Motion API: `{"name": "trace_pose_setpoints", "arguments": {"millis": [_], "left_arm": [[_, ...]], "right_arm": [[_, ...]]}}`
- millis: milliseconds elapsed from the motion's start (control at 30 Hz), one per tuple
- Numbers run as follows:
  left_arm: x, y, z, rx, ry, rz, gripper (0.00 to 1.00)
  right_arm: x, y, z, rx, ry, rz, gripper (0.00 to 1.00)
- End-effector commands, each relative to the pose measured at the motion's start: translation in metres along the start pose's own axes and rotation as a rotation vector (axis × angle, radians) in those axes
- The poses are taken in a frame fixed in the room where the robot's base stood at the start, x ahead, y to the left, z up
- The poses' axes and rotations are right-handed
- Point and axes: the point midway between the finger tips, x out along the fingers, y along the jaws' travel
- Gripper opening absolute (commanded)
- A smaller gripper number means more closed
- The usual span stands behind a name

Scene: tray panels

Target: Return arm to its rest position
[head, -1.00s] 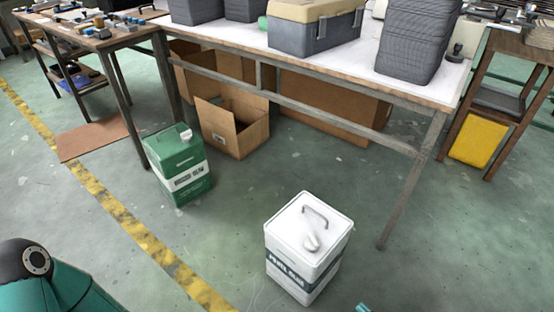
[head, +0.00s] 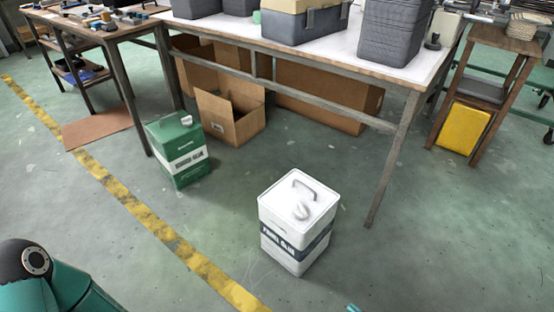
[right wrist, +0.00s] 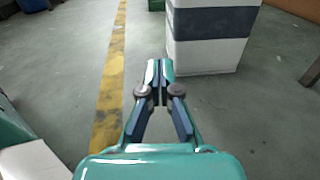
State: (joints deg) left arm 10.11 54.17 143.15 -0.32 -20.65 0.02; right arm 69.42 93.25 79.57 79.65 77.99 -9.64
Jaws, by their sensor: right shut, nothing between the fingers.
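My right gripper (right wrist: 160,72) shows in the right wrist view with its fingers together and nothing between them. In the head view only a teal bit of my right arm shows at the bottom edge. A white glue can (head: 298,220) with a dark band stands upright on the floor; it also shows in the right wrist view (right wrist: 208,55), beyond and right of the fingertips. I cannot tell how far apart they are. My teal left arm shows at the head view's lower left; its gripper is out of view.
A green glue can (head: 180,153) stands left of the white one. A workbench (head: 330,68) with grey bins stands behind, with cardboard boxes (head: 232,113) under it. A yellow floor line (head: 150,216) runs along the left. The floor in front is mostly clear.

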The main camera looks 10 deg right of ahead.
Motion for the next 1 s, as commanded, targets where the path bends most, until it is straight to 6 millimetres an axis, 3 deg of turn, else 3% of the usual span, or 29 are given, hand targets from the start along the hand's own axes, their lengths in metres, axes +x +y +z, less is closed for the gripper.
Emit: {"name": "trace_pose_setpoints", "arguments": {"millis": [167,367,467,600,767,1000], "left_arm": [[0.000,0.000,0.001,0.000,-0.002,0.000,0.94],[0.000,0.000,0.001,0.000,-0.002,0.000,0.94],[0.000,0.000,0.001,0.000,-0.002,0.000,0.94],[0.000,0.000,0.001,0.000,-0.002,0.000,0.94],[0.001,0.000,0.001,0.000,-0.002,0.000,0.94],[0.001,0.000,0.001,0.000,-0.002,0.000,0.94]], "right_arm": [[0.024,0.041,0.005,-0.008,0.080,0.202,0.00],[0.039,0.107,0.013,-0.080,0.215,0.529,0.00],[0.035,0.146,0.019,-0.171,0.305,0.745,0.00],[0.011,0.195,0.031,-0.452,0.453,1.120,0.00],[-0.010,0.205,0.050,-0.936,0.538,1.435,0.00],[0.010,0.203,0.093,-1.548,0.446,1.552,0.00]]}}
